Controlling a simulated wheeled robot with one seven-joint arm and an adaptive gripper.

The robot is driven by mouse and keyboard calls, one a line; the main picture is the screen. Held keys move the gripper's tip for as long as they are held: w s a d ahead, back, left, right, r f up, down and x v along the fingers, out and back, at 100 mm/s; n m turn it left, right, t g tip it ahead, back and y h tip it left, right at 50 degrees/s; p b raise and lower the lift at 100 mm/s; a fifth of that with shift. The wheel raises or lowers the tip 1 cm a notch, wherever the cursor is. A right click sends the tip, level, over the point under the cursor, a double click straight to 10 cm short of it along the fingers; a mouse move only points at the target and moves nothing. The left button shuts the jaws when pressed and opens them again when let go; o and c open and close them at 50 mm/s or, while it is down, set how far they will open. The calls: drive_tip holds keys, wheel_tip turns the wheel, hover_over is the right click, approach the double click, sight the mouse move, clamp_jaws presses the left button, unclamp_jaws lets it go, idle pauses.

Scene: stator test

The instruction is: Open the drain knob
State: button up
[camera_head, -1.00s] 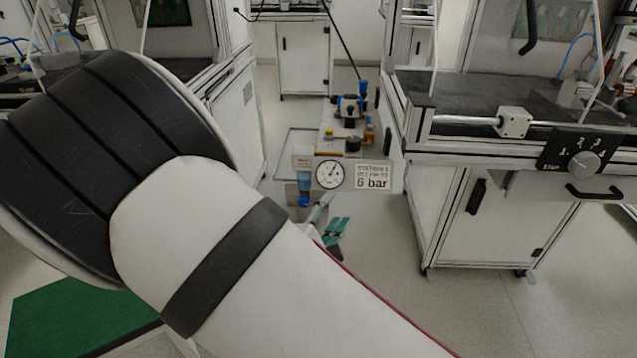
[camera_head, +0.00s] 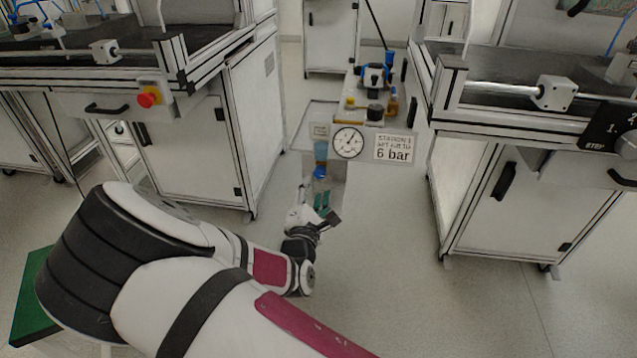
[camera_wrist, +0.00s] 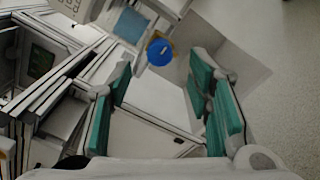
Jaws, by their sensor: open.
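The drain knob is a round blue knob (camera_head: 320,172) under a pale blue transparent bowl (camera_head: 321,151), left of the pressure gauge. In the wrist view the knob (camera_wrist: 160,52) faces the camera with a small light mark on it, and the bowl (camera_wrist: 130,25) shows to its upper left. My gripper (camera_head: 322,199) is open, its green pads just below the knob in the head view. In the wrist view my gripper (camera_wrist: 160,80) has its fingers apart and empty, with the knob lying beyond and between the fingertips. No contact with the knob shows.
The gauge (camera_head: 348,141) and a "6 bar" sign (camera_head: 395,148) sit right of the bowl. Fittings stand on the panel top (camera_head: 352,116). White cabinets stand at left (camera_head: 185,150) and right (camera_head: 510,195).

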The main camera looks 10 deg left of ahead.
sight(319, 175)
drive_tip(key=shift+w+d+b, duration=0.1)
drive_tip(key=shift+w+b, duration=0.55)
drive_tip(key=shift+w, duration=1.9)
clamp_jaws()
